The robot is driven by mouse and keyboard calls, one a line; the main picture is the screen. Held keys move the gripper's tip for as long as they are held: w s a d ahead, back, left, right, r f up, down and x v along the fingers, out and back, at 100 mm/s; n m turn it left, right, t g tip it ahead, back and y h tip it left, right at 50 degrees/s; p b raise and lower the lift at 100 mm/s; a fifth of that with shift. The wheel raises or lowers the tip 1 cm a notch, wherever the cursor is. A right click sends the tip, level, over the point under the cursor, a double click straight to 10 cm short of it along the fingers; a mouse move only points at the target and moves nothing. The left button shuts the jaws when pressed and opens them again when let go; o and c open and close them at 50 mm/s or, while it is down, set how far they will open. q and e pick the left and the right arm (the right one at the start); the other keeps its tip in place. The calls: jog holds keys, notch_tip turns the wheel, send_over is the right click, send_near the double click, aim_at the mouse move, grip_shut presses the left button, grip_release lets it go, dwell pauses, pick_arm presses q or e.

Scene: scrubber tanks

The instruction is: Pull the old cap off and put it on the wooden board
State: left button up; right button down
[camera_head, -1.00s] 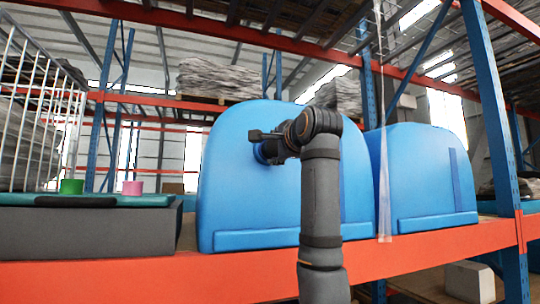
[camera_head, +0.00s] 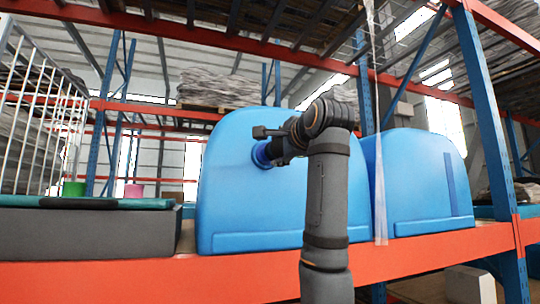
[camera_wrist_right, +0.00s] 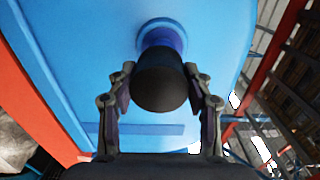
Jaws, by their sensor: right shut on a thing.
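The old cap (camera_wrist_right: 161,82) is a dark, round cylinder between the fingers of my right gripper (camera_wrist_right: 160,88) in the right wrist view. My right gripper, also in the head view (camera_head: 274,144), is shut on it in front of the near blue tank (camera_head: 235,185). A darker blue neck (camera_wrist_right: 160,34) shows directly behind the cap, and also in the head view (camera_head: 261,155). I cannot tell whether cap and neck still touch. The wooden board cannot be clearly made out. My left gripper is not in view.
A second blue tank (camera_head: 418,180) stands to the right on the orange shelf beam (camera_head: 200,278). At left, a grey box (camera_head: 85,236) carries a teal mat (camera_head: 25,200) with a green piece (camera_head: 73,188) and a pink piece (camera_head: 133,191). A blue post (camera_head: 490,120) stands at right.

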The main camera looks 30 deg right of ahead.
jog(key=shift+s+a+r, duration=0.1)
jog(key=shift+s+r, duration=0.1)
jog(key=shift+s, duration=0.45)
jog(key=shift+s+a+f+b, duration=0.1)
jog(key=shift+s+f+b, duration=0.05)
jog(key=shift+s+b, duration=0.25)
jog(key=b+v, duration=1)
jog(key=v, duration=1)
jog(key=shift+s+a, duration=0.25)
jog(key=shift+s, duration=0.05)
jog(key=shift+w+d, duration=0.1)
jog(key=shift+w, duration=0.05)
